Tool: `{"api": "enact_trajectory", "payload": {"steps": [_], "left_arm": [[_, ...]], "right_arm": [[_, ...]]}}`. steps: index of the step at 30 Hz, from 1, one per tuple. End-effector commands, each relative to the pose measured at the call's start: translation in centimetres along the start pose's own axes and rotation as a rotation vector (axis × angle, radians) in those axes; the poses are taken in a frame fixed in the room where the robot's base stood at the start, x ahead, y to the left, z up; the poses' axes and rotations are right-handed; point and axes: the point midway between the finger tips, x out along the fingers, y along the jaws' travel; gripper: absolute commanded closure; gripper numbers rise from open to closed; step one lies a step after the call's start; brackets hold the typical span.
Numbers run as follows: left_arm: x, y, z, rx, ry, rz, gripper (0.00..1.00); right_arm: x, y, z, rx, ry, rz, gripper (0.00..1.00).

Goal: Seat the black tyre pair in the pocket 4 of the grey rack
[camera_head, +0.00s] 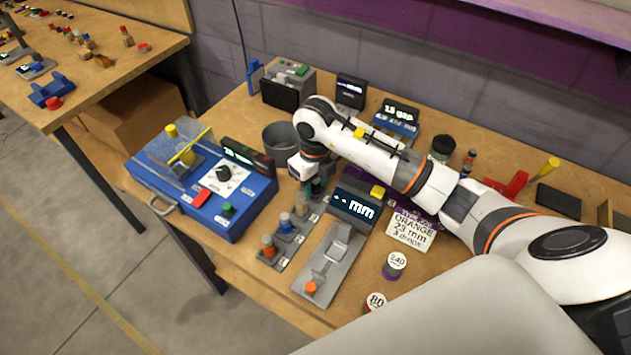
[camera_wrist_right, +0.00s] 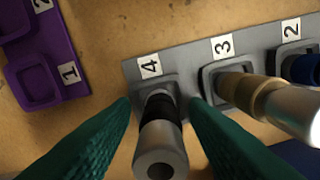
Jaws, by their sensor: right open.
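The grey rack (camera_wrist_right: 197,72) has numbered pockets; labels 4, 3 and 2 show in the right wrist view, and the rack also shows in the head view (camera_head: 274,259). The black tyre pair (camera_wrist_right: 160,108), with a grey metal cylinder towards the camera, stands in pocket 4 at label 4. Its lower end is partly hidden, so I cannot tell how deep it sits. My right gripper (camera_head: 313,188) is over the far end of the rack. Its green fingers are open, one on each side of the tyre pair, with small gaps. My left gripper is not in view.
Pocket 3 holds a tan-and-silver piece (camera_wrist_right: 245,92), close to the right finger. A purple rack (camera_wrist_right: 62,88) lies left of pocket 4. In the head view, a blue case (camera_head: 236,222) stands left of the rack, and a display box (camera_head: 352,205) right.

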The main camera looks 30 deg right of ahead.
Motion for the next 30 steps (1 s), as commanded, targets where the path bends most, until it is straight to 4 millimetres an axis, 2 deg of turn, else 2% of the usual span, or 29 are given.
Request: {"api": "enact_trajectory", "payload": {"steps": [5,8,16,21,25,30], "left_arm": [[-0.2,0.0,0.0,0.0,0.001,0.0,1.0],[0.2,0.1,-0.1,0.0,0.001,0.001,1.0],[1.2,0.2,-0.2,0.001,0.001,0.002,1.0],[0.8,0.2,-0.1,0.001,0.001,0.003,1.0],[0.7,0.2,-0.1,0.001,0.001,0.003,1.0],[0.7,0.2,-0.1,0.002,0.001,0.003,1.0]], "right_arm": [[-0.6,0.0,-0.1,0.0,0.002,0.0,0.58],[-1.9,0.1,-0.1,0.0,0.005,0.002,0.58],[-7.7,0.1,-0.1,-0.001,0.007,0.003,0.58],[-10.8,0.1,-0.1,0.001,0.004,0.004,0.58],[-12.0,0.1,-0.1,0.0,0.002,0.002,0.58],[-12.3,0.0,0.0,0.0,0.0,0.0,0.58]]}}
